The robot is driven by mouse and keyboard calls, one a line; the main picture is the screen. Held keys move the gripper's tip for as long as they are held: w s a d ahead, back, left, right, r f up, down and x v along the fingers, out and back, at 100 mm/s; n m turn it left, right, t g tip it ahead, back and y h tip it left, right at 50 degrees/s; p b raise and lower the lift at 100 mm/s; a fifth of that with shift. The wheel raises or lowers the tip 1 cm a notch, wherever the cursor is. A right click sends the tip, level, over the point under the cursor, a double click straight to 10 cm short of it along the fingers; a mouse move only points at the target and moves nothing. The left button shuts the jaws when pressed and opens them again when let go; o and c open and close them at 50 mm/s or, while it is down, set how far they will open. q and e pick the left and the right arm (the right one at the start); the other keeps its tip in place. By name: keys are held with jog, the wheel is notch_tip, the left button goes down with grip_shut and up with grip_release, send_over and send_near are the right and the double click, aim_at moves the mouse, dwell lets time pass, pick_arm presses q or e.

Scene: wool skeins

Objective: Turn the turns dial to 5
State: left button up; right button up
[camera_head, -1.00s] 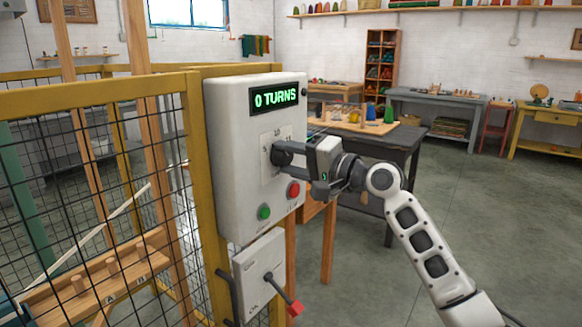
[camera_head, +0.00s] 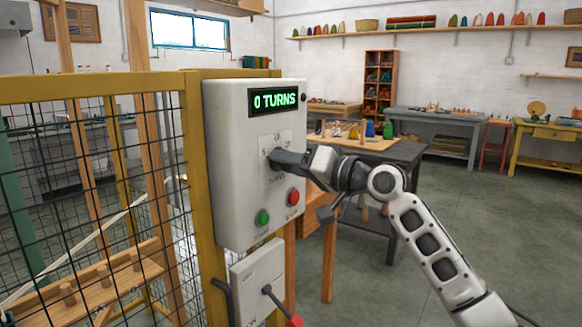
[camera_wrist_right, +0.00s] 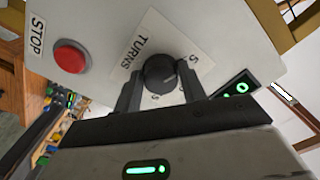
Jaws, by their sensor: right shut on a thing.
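The turns dial (camera_wrist_right: 160,73) is a dark round knob on a pale label plate, on the front of a white control box (camera_head: 227,165). The wrist view shows the printed word TURNS and number marks around the knob. The box's display (camera_head: 273,99) reads 0 TURNS in green. My right gripper (camera_head: 282,158) is at the dial, shut on it, with one finger on each side in the wrist view (camera_wrist_right: 160,88). In the head view the gripper hides most of the knob. My left gripper is not in view.
Below the dial are a green button (camera_head: 262,217) and a red button (camera_head: 293,197). A smaller box (camera_head: 257,280) with a red-tipped lever hangs lower. A yellow-framed mesh fence (camera_head: 95,87) stands at left. A dark table (camera_head: 400,153) stands behind my right arm.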

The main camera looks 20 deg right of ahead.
jog(key=shift+r, duration=0.1)
dwell(0.3)
jog(key=o, duration=0.9)
jog(key=shift+w+a, duration=0.1)
jog(key=shift+b+v, duration=1.45)
jog(key=shift+v, duration=6.6)
